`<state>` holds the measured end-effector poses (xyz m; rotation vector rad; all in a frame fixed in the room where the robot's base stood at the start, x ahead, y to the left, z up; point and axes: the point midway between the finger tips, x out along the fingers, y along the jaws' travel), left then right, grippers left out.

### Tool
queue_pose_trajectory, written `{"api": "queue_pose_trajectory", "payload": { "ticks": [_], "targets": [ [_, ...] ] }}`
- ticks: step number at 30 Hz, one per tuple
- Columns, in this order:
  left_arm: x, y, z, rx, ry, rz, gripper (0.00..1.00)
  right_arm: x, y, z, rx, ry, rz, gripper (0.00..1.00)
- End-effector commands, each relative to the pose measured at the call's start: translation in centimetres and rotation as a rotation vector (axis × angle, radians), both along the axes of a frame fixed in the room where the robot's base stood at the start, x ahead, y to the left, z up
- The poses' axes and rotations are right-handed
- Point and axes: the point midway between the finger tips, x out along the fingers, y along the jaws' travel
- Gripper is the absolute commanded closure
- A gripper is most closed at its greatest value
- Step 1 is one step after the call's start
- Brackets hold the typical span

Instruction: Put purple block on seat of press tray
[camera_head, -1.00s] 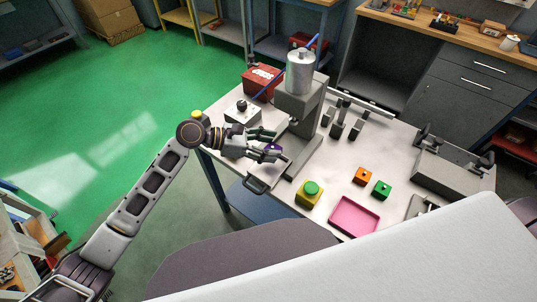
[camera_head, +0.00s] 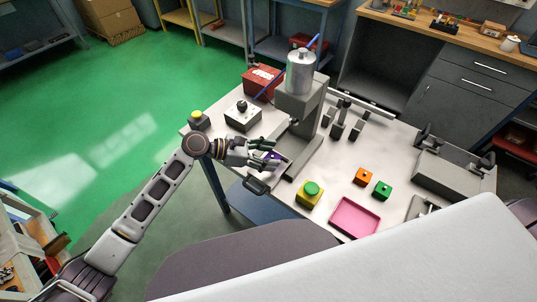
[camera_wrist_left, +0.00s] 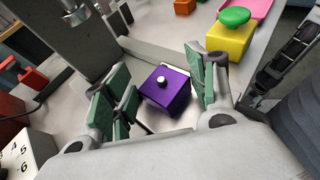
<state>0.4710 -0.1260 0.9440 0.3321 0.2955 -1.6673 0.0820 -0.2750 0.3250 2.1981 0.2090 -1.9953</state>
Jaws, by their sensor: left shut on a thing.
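The purple block (camera_wrist_left: 167,88), with a white knob on top, sits between the green-padded fingers of my left gripper (camera_wrist_left: 160,95) in the wrist view. In the head view my left gripper (camera_head: 268,154) is shut on it at the front left of the press (camera_head: 298,100), and the fingers hide most of the block. The press tray, with a dark handle (camera_head: 257,187), is at the front of the press, below the gripper. I cannot tell whether the block touches the tray. My right gripper is not in view.
A yellow box with a green button (camera_head: 311,193), a pink tray (camera_head: 354,217), an orange block (camera_head: 363,176) and a green block (camera_head: 382,189) stand to the right. A grey box with a black knob (camera_head: 242,116) and a red box (camera_head: 262,82) stand behind the gripper.

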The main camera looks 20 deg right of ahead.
Motion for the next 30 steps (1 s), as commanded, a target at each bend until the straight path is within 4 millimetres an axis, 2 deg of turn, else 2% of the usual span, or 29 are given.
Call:
{"api": "queue_pose_trajectory", "payload": {
  "ticks": [10,11,15,30],
  "targets": [
    [0.02,-0.03,-0.11,-0.001,0.001,0.000,0.71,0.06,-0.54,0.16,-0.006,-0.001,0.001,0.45],
    [0.02,-0.01,-0.16,-0.001,0.001,0.000,0.40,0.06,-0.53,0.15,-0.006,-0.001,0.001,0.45],
    [0.01,-0.01,-0.17,0.000,0.001,0.000,0.22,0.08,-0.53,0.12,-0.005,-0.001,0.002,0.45],
    [0.02,0.09,0.08,0.000,-0.001,0.000,0.21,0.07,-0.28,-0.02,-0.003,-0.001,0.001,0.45]
  ]
}}
